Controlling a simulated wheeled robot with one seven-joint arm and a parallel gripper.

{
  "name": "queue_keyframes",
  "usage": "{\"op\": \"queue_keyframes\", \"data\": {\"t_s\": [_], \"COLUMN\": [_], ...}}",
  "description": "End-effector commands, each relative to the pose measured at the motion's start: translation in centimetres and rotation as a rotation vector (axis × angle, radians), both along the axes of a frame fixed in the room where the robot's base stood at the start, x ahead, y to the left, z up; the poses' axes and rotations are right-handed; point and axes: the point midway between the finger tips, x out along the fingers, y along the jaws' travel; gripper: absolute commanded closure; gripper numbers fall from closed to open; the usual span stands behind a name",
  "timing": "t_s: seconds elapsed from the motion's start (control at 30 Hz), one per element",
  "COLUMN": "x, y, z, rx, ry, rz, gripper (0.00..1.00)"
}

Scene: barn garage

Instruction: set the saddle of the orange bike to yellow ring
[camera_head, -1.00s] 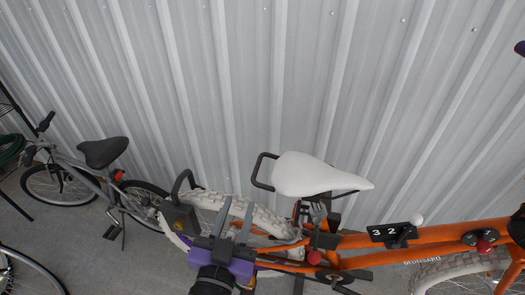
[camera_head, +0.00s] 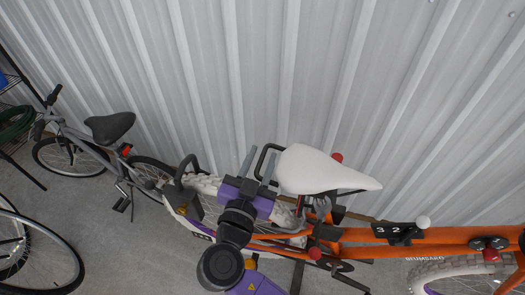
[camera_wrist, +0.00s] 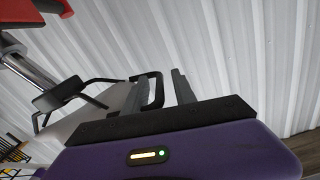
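The orange bike (camera_head: 360,234) stands along the metal wall. Its white saddle (camera_head: 322,169) has a black loop handle (camera_head: 265,160) at its rear. The seat post under the saddle is mostly hidden. I cannot make out a yellow ring.
A red knob (camera_head: 315,253) and a black "3 2" plate (camera_head: 394,232) are on the bike frame. A black curved bar (camera_head: 186,168) stands left of my gripper. A grey bike (camera_head: 85,150) stands at the left. The corrugated wall (camera_head: 220,80) is close behind.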

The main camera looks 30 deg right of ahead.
Motion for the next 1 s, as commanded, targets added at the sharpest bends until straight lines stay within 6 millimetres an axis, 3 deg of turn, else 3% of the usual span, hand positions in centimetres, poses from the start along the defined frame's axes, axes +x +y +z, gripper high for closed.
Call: {"op": "queue_keyframes", "data": {"t_s": [0.4,0.6,1.0], "x": [0.77,0.76,0.75], "y": [-0.81,-0.80,-0.79], "z": [-0.06,-0.05,-0.02], "rx": [0.001,0.001,0.001], "ry": [0.000,0.000,0.000], "rz": [0.000,0.000,0.000], "gripper": [0.67,1.00,1.00]}}
